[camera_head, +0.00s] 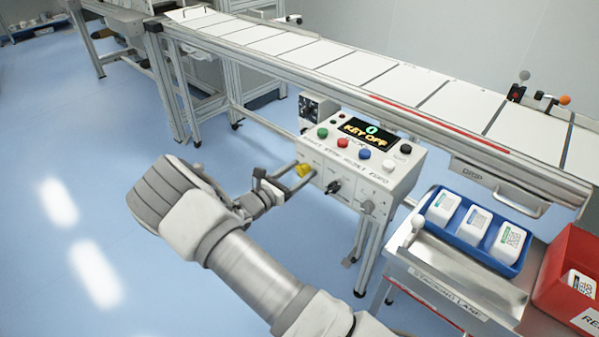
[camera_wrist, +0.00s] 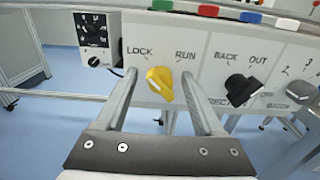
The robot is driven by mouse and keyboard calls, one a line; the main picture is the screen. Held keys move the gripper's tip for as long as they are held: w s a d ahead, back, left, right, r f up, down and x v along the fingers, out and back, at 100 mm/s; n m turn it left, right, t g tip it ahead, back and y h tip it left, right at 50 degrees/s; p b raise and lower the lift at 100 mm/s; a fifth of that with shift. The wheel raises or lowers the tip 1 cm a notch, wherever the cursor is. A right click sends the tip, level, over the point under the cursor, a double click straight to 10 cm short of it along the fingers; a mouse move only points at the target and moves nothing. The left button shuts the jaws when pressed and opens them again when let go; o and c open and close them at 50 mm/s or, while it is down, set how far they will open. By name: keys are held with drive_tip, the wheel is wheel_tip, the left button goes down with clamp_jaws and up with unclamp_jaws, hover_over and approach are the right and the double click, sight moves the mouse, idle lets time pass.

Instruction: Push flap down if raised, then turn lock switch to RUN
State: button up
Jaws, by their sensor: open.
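The yellow lock switch (camera_wrist: 160,84) is on the front of the grey control box (camera_head: 345,160), below the labels LOCK and RUN. It also shows in the head view (camera_head: 303,169). Its narrow end points down and slightly right in the wrist view; I cannot tell which label it is set to. My gripper (camera_wrist: 160,75) is open, with one finger on each side of the yellow switch. Whether the fingers touch it is unclear. No raised flap is visible over the switch. The box's display (camera_head: 368,132) reads KEY OFF.
A black BACK/OUT knob (camera_wrist: 243,89) and a grey numbered knob (camera_wrist: 303,92) are to the right. Coloured buttons line the box top. The conveyor (camera_head: 400,85) runs behind. A blue tray (camera_head: 470,235) and red bin (camera_head: 572,265) stand right. Open floor lies left.

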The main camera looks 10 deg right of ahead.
drive_tip(key=shift+c, duration=0.2)
clamp_jaws()
drive_tip(key=shift+m, duration=0.4)
drive_tip(key=m+b, duration=0.1)
drive_tip(key=m, duration=0.2)
drive_tip(key=shift+s+f+m, duration=0.1)
drive_tip(key=shift+s+m, duration=0.05)
drive_tip(key=shift+m, duration=0.25)
drive_tip(key=m+b, duration=0.1)
drive_tip(key=m, duration=0.3)
drive_tip(key=shift+m, duration=0.3)
drive_tip(key=m+b, duration=0.1)
drive_tip(key=m, duration=0.1)
drive_tip(key=m+b, duration=0.1)
drive_tip(key=m, duration=0.1)
drive_tip(key=shift+s+d+f, duration=0.1)
drive_tip(key=shift+s+f, duration=0.05)
drive_tip(key=m+b, duration=0.2)
drive_tip(key=m, duration=0.2)
drive_tip(key=shift+m+b, duration=0.3)
drive_tip(key=shift+b, duration=0.05)
